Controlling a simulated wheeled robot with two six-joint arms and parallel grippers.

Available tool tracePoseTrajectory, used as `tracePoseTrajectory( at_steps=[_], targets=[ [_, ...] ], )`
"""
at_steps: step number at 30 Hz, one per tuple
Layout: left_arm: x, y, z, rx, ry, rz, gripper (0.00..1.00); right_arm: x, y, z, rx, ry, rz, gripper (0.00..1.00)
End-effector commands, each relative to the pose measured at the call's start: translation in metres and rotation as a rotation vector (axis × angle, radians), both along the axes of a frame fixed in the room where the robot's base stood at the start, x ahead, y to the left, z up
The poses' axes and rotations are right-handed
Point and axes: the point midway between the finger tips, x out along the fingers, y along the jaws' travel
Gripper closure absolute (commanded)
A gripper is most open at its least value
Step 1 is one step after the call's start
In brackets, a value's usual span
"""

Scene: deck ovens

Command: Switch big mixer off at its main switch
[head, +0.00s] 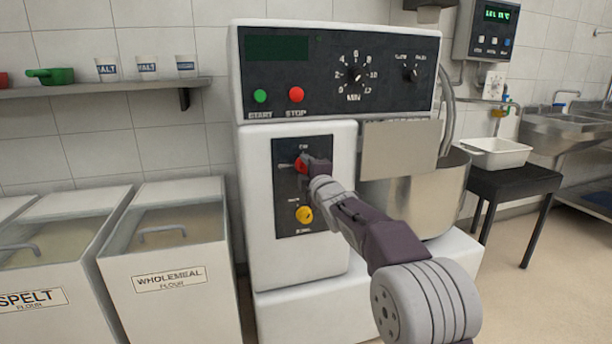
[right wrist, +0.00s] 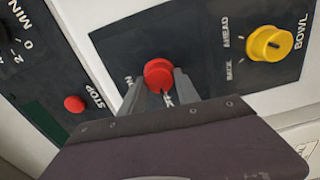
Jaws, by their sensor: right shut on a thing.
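The big mixer (head: 300,250) stands against the tiled wall, with a dark lower panel (head: 288,190) on its front. A red rotary knob, the main switch (head: 300,164), sits at the top of that panel, partly hidden by my gripper. In the right wrist view the red switch (right wrist: 158,74) lies between the two fingers of my right gripper (right wrist: 160,88), which is shut on it. The right gripper also shows in the head view (head: 310,170), reaching in from the lower right. The label by the switch is partly covered. My left gripper is not in view.
A yellow bowl knob (head: 304,214) is below the switch. Green start (head: 260,96) and red stop (head: 296,94) buttons are on the upper panel. The steel bowl (head: 425,200) stands to the right. Flour bins (head: 172,280) stand close on the left.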

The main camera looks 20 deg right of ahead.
Motion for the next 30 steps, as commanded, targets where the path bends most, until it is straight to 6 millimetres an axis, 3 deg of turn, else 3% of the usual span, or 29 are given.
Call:
tracePoseTrajectory(
  at_steps=[23,24,26,30],
  targets=[
    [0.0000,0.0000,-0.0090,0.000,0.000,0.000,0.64,0.0001,0.0002,-0.0009,-0.100,-0.001,0.000,1.00],
    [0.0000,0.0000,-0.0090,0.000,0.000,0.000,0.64,0.0001,0.0002,-0.0009,-0.100,-0.001,0.000,0.59],
    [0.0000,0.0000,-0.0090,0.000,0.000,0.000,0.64,0.0001,0.0002,-0.0009,-0.099,-0.001,0.000,0.43],
    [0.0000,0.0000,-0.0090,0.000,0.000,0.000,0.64,0.0001,0.0002,-0.0007,-0.098,-0.002,0.000,0.41]
  ],
)
